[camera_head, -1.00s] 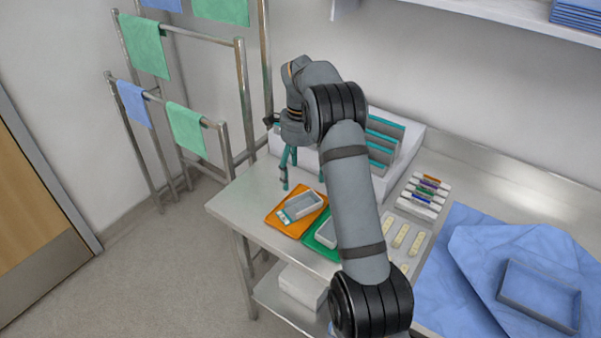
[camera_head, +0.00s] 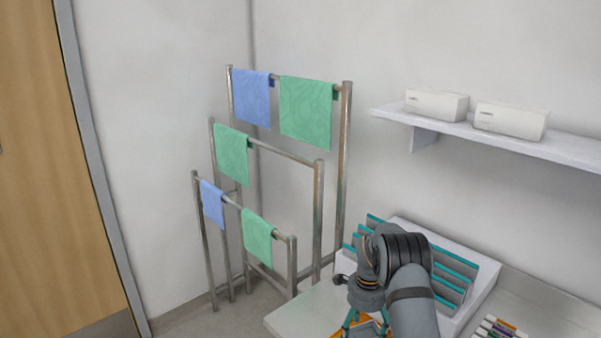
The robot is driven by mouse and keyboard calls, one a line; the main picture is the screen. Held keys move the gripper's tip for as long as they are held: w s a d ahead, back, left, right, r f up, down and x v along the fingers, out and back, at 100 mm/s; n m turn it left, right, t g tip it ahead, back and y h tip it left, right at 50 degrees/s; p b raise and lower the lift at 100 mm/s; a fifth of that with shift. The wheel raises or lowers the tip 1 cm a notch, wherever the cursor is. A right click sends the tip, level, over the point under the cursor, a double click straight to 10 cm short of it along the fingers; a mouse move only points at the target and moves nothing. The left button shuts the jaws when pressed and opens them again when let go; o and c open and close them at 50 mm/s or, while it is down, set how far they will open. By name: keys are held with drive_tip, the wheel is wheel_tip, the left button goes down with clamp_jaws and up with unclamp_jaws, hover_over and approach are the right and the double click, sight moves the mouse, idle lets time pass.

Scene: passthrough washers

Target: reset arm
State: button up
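My gripper (camera_head: 367,325) is at the bottom edge in the head view, above the left part of the metal table (camera_head: 302,312). Its two teal fingers stand apart where they show, but their tips are cut off by the picture edge. My grey arm bends down to it from the lower right. I cannot see anything held. A strip of the orange tray (camera_head: 340,334) shows beside and behind the fingers.
A white rack with teal-edged grey slats (camera_head: 455,275) stands close behind my arm. Colored markers (camera_head: 497,328) lie at lower right. A wall shelf (camera_head: 480,134) carries two white boxes (camera_head: 437,104). Towel rails (camera_head: 318,215) with blue and green cloths stand left. A wooden door (camera_head: 50,180) is far left.

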drive_tip(key=shift+f, duration=0.4)
drive_tip(key=shift+r+b, duration=0.8)
drive_tip(key=shift+r, duration=1.05)
